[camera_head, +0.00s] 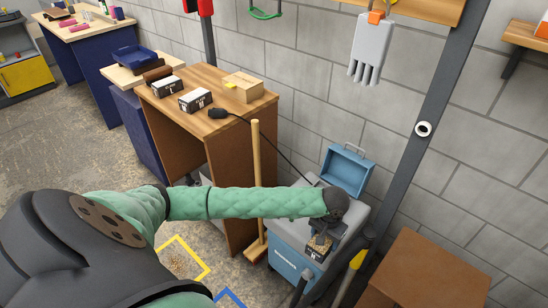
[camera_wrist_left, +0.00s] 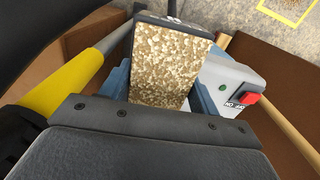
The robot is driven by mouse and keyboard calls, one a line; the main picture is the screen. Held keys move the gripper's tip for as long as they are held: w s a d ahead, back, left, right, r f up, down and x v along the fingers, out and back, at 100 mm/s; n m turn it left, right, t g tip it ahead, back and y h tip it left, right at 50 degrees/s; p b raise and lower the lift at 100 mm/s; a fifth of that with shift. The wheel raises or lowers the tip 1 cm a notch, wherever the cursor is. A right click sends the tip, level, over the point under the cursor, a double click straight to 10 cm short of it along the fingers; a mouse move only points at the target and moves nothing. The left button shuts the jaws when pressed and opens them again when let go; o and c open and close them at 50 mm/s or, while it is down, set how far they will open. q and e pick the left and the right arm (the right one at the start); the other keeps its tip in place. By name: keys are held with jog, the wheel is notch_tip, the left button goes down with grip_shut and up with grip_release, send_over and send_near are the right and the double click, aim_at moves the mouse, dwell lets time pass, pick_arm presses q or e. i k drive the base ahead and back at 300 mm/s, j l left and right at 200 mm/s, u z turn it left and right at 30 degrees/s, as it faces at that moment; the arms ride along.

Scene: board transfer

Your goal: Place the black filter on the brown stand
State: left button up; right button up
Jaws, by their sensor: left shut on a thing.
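The black filter (camera_head: 319,246), a dark block with a speckled tan face, is in my left gripper (camera_head: 326,232). In the left wrist view its speckled face (camera_wrist_left: 170,62) fills the middle, with a dark edge at the top. My left gripper is shut on it, above or at the blue and grey machine (camera_head: 290,258); I cannot tell whether the filter touches the machine. A brown box-shaped stand (camera_head: 425,270) with a bare top is at the lower right, to the right of the gripper. My right gripper is not in view.
A blue lid (camera_head: 346,172) stands raised behind the filter. A broom (camera_head: 255,185) leans left of the machine. A grey post (camera_head: 430,110) rises behind.

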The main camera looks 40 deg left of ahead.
aim_at(199, 73)
jog(key=k+j, duration=0.1)
jog(key=j, duration=0.35)
jog(key=k+j, duration=0.1)
jog(key=j, duration=0.35)
jog(key=k+j, duration=0.1)
jog(key=j, duration=0.35)
jog(key=k+j, duration=0.1)
jog(key=j, duration=0.4)
